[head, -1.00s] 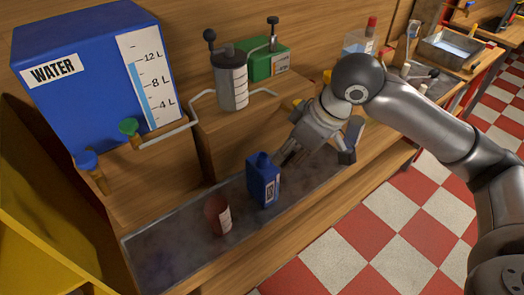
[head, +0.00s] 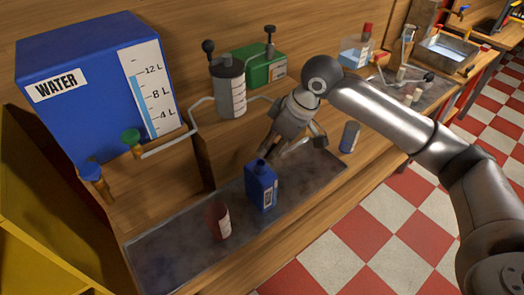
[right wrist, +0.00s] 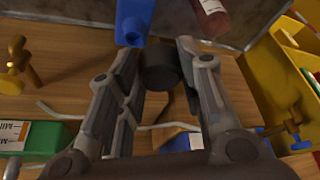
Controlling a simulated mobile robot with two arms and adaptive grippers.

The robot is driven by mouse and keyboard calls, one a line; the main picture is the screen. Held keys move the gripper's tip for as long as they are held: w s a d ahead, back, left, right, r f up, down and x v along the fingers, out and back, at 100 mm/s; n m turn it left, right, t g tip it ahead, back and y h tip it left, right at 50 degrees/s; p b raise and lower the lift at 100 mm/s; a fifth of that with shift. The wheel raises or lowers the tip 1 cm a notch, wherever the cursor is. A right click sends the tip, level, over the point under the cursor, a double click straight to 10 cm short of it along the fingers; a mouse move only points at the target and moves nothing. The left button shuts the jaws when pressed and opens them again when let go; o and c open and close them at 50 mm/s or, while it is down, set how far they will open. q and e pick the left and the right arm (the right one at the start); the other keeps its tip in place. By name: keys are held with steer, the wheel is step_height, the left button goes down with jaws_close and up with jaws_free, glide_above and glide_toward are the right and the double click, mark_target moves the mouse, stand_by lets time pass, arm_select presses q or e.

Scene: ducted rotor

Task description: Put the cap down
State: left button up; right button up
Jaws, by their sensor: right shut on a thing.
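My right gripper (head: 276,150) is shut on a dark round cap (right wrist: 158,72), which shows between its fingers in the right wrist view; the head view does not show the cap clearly. The gripper is just behind and to the right of a blue bottle (head: 261,188) in the head view. The bottle stands upright in the grey metal tray (head: 165,245), and its neck looks uncapped. It also shows at the top of the right wrist view (right wrist: 133,18). My left gripper is not in view.
A grey cylinder with pipes (head: 229,88), a green box (head: 266,68) and a blue water tank (head: 80,110) are behind. A grey-blue container (head: 349,137) stands on the right. The tray's left part is clear.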

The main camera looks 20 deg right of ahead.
steer(key=p, duration=0.2)
glide_above(258, 162)
steer(key=s+d, duration=0.1)
steer(key=s, duration=0.1)
steer(key=f, duration=0.5)
steer(key=shift+w+f, duration=0.25)
steer(key=shift+w+f+p, duration=0.2)
steer(key=shift+f+p, duration=0.35)
steer(key=shift+p, duration=0.05)
steer(key=shift+w+f+p, duration=0.2)
steer(key=shift+f+p, duration=0.3)
steer(key=shift+p, duration=0.05)
steer(key=shift+f+p, duration=0.35)
steer(key=shift+f, duration=0.4)
steer(key=shift+f, duration=0.1)
steer(key=shift+f, duration=0.15)
steer(key=o, duration=0.7)
